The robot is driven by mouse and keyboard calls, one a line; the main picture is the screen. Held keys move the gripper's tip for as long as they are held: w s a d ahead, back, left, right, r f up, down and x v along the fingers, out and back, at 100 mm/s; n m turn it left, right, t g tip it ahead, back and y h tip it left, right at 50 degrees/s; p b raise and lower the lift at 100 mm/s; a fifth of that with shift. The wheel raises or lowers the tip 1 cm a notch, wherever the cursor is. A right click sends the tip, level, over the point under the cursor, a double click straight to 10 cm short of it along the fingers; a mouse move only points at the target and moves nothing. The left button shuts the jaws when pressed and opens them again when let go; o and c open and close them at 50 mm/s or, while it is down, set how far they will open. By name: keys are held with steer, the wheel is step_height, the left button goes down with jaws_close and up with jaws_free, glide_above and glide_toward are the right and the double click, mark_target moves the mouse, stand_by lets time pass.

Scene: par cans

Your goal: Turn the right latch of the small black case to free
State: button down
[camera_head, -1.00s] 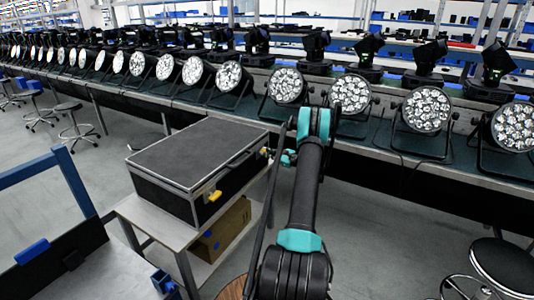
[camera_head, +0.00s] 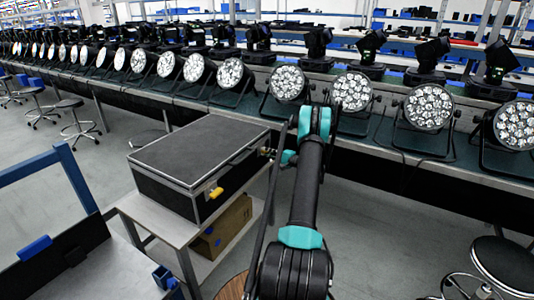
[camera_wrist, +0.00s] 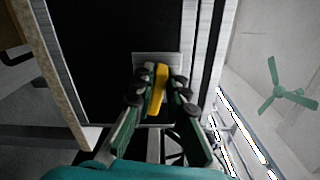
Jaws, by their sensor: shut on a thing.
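The small black case (camera_head: 190,160) has silver edges and lies closed on a grey metal table. One yellow latch (camera_head: 215,193) shows near the left end of its front face. The right latch is hidden in the head view by my arm. In the wrist view, a yellow latch handle (camera_wrist: 158,88) sits on a silver plate (camera_wrist: 150,59) on the black face of the case. My gripper (camera_wrist: 158,95) is shut on this handle, with a finger on each side. The handle runs nearly up and down in the wrist picture, slightly tilted.
The metal table (camera_head: 127,207) holds a brown cardboard box (camera_head: 222,230) on its lower shelf. A long bench with several round stage lights (camera_head: 428,107) runs behind the case. A black stool (camera_head: 503,264) stands at the lower right. Open floor lies right of my arm.

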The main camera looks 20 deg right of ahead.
steer(key=shift+f+n, duration=0.25)
steer(key=shift+n, duration=0.85)
steer(key=c, duration=1.5)
jaws_free()
steer(key=shift+c, duration=0.2)
steer(key=v, duration=1.2)
steer(key=shift+s+d, duration=0.1)
